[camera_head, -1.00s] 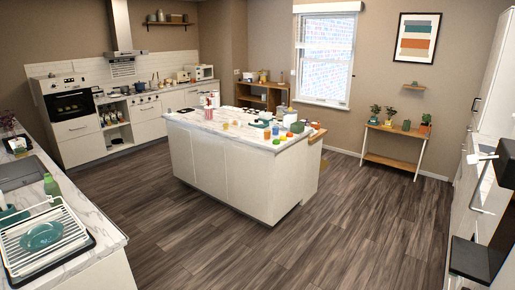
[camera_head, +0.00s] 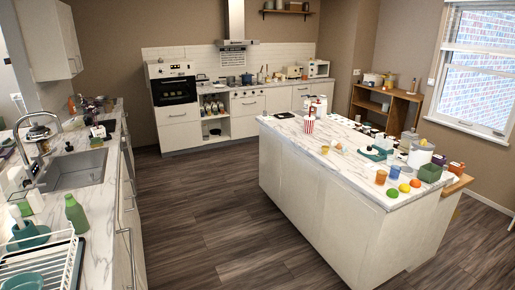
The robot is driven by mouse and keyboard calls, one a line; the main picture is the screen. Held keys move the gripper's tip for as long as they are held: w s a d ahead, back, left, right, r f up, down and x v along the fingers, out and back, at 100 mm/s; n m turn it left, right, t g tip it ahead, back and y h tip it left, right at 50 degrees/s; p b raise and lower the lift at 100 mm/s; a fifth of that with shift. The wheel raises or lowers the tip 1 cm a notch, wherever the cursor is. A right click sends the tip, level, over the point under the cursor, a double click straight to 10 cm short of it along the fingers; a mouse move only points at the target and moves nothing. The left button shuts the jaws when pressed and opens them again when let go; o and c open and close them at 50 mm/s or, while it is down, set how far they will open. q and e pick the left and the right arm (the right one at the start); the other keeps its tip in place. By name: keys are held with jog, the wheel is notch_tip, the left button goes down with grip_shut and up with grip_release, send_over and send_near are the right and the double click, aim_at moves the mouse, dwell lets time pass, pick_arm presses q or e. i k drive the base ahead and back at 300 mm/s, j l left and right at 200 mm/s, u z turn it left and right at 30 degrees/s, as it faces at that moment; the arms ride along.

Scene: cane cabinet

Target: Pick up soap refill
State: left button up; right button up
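I cannot tell for certain which thing is the soap refill. A green bottle (camera_head: 75,212) stands upright on the left marble counter (camera_head: 97,190), just in front of the sink (camera_head: 75,170) and behind the white dish rack (camera_head: 62,262). Small white items (camera_head: 30,195) stand to the left of the green bottle; they are too small to identify. Neither of my grippers is in view.
A kitchen island (camera_head: 335,190) stands to the right, with cups, fruit and containers on its top. An oven (camera_head: 172,90) and more counters line the back wall. The dark wood floor (camera_head: 205,220) between the left counter and the island is clear.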

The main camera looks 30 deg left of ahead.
aim_at(75, 212)
jog(key=i+u, duration=0.35)
jog(key=i, duration=0.15)
jog(key=i+l+u, duration=0.1)
jog(key=i+u, duration=0.2)
jog(key=i, duration=0.15)
jog(key=i+l+u, duration=0.2)
jog(key=i+u, duration=0.15)
jog(key=i, duration=0.1)
